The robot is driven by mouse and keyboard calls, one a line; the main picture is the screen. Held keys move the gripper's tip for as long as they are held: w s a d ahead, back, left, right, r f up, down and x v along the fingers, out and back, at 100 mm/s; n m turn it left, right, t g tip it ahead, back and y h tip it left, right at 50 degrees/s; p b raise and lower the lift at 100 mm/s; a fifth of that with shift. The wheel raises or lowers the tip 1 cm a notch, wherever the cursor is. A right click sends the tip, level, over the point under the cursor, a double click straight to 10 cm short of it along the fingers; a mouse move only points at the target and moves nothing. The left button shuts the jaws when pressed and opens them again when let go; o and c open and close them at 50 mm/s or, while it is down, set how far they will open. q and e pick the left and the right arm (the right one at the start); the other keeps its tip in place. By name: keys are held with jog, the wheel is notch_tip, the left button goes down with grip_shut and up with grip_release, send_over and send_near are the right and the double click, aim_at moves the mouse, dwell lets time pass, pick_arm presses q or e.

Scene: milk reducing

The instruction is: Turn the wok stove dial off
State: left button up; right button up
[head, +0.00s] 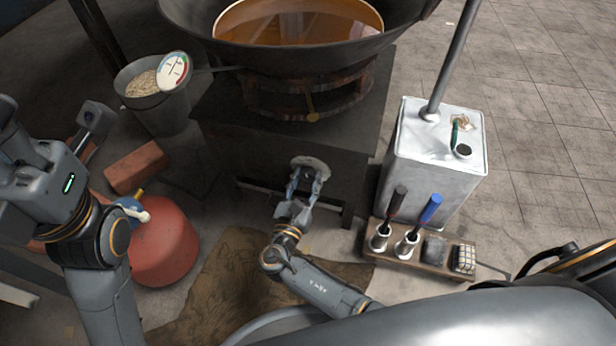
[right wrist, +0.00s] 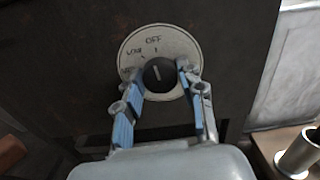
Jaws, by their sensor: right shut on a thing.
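The wok stove dial is a round pale plate (right wrist: 184,42) with a black knob (right wrist: 160,75) on the dark front of the stove. In the right wrist view, OFF is printed at the top of the plate and LOW at its upper left. The white mark on the knob stands nearly upright, roughly toward OFF. My right gripper (right wrist: 164,85) is shut on the knob, with a blue-padded finger on each side. In the head view, my right gripper (head: 304,180) reaches the plate (head: 312,162). My left arm is at the left; its fingers cannot be made out.
A wok (head: 290,55) of amber liquid sits on the stove (head: 225,120). A silver can (head: 430,165) and a wooden rack (head: 420,250) with tools stand right. A red tank (head: 165,250), a brick (head: 135,167) and a bucket (head: 160,112) are left.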

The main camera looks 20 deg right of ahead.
jog(key=shift+d+m, duration=0.1)
jog(key=shift+m, duration=0.5)
jog(key=o, duration=1.2)
jog(key=shift+r, duration=0.1)
jog(key=shift+c, duration=0.2)
